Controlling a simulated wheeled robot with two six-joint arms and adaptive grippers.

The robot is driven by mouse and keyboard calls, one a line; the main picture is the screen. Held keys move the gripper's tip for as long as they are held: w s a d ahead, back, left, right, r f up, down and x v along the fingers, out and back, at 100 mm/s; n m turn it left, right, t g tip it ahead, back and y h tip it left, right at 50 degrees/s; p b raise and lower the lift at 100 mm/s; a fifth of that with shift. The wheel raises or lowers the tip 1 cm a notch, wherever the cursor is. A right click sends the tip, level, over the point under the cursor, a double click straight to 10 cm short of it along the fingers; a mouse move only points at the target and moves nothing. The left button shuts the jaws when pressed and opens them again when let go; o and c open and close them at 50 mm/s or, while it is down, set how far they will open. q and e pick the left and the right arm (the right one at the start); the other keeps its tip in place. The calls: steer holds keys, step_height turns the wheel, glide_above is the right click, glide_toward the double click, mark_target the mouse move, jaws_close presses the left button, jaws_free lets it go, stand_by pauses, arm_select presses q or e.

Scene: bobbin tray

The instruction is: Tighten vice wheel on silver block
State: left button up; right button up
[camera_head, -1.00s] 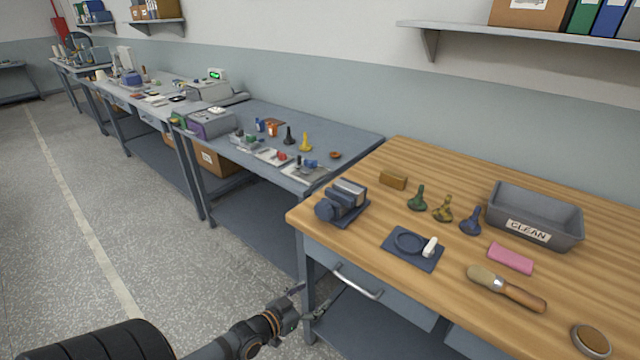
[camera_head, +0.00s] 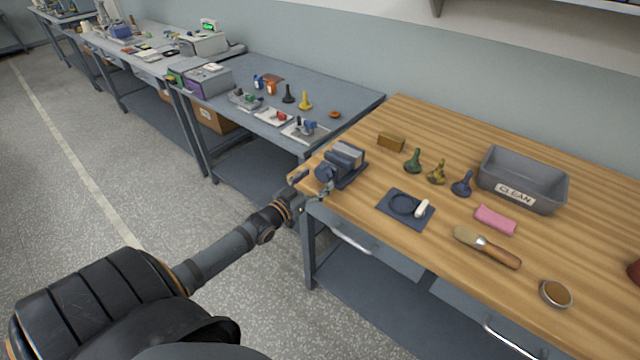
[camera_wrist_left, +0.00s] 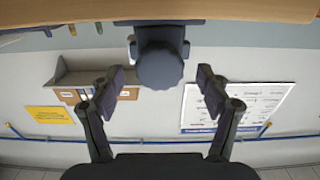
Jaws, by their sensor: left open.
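The dark blue vice (camera_head: 350,175) sits at the near left corner of the wooden bench. Its round wheel (camera_head: 324,174) faces out past the bench edge, and a silver-grey block (camera_head: 346,151) shows at its jaws. How tightly the block is held cannot be told. My left gripper (camera_head: 315,188) is at the wheel. In the left wrist view, the lobed wheel (camera_wrist_left: 160,68) lies centred between the two spread fingers of the open left gripper (camera_wrist_left: 161,76), with a gap on both sides. My right gripper is not in view.
The wooden bench (camera_head: 420,250) also holds a brown block (camera_head: 391,142), a blue pad (camera_head: 391,213), several bobbin-like pieces, a grey CLEAN bin (camera_head: 545,196), a pink block (camera_head: 495,220) and a brush (camera_head: 487,247). A grey bench (camera_head: 350,105) stands behind it. The bench edge lies close to the gripper.

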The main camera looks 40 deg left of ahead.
arm_select(q)
steer(key=shift+w+f+b, duration=0.25)
steer(key=shift+w+b, duration=0.05)
steer(key=shift+w, duration=0.35)
steer(key=shift+w+d+r, duration=0.1)
steer(key=shift+w+r, duration=0.2)
steer(key=shift+w, duration=0.05)
steer(key=c, duration=1.2)
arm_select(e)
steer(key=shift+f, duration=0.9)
arm_select(q)
steer(key=shift+m, duration=0.3)
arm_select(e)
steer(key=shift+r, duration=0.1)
arm_select(q)
steer(key=m+p, duration=0.2)
steer(key=m, duration=0.2)
steer(key=shift+r, duration=0.1)
steer(key=shift+o, duration=0.2)
steer(key=shift+m+p, duration=0.55)
steer(key=shift+m, duration=0.45)
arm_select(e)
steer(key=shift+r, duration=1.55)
